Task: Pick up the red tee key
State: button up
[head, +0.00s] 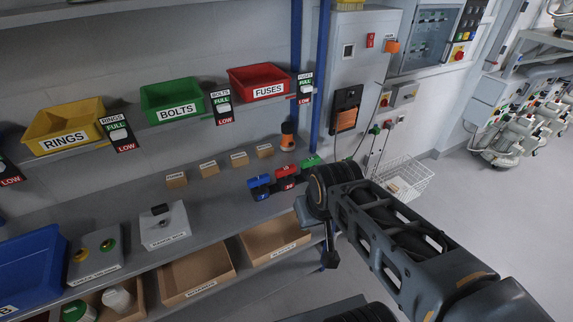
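A small red item (287,172), with a dark part and a white mark, stands on the grey shelf in the middle of the head view. It is the likeliest red tee key, but its shape is too small to be sure. A similar blue item (259,184) is to its left and a green one (311,162) to its right, partly hidden by my arm. My arm reaches in from the lower right. My gripper (329,256) points down in front of the shelf edge, apart from the red item. Its fingers are dark and mostly edge-on, so their opening does not show.
Yellow (62,124), green (170,98) and red (258,80) bins sit on the upper shelf. A black and orange cylinder (287,136) stands behind the red item. Several small cardboard boxes stand to its left. Wooden trays (196,277) are below. Clear floor lies at right.

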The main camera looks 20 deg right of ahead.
aim_at(285, 171)
jog(key=z, duration=0.1)
jog(key=k, duration=1.05)
jog(key=u, duration=1)
jog(key=i, duration=1.5)
jog(key=z, duration=0.85)
